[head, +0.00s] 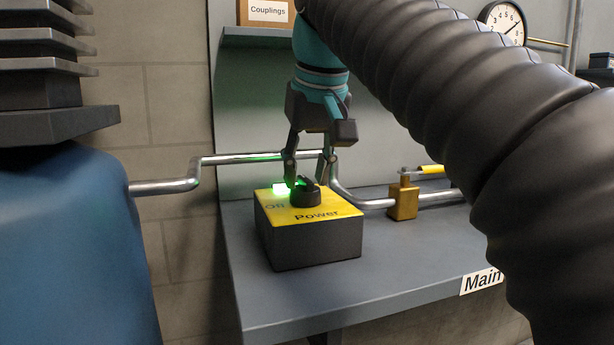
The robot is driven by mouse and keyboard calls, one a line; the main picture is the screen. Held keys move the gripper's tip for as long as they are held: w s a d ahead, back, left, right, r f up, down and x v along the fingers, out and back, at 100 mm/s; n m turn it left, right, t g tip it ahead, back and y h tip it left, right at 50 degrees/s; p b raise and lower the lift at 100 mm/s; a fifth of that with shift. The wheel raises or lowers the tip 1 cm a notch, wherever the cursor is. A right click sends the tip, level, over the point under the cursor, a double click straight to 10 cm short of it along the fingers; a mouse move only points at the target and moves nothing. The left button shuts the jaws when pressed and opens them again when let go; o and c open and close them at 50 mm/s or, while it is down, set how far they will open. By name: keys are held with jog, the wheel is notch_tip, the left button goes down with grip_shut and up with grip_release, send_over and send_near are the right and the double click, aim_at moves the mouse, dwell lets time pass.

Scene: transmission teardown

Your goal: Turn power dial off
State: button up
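The power box (312,243) is a dark block with a yellow top marked "Off" and "Power". It stands near the left end of a grey bench. A black round dial (305,195) sits on the yellow top. A green light (280,189) glows beside the dial, near the "Off" mark. My gripper (307,182) points down over the dial, with its fingers at either side of the dial's raised grip. Whether the fingertips touch the dial is too small to tell.
A metal pipe (245,158) runs along the wall behind the box to a brass valve (404,200) with a yellow handle. A blue machine (70,250) stands at the left. A shelf (258,36) with a "Couplings" box is above. The bench front (400,285) is clear.

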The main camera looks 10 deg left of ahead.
grip_shut()
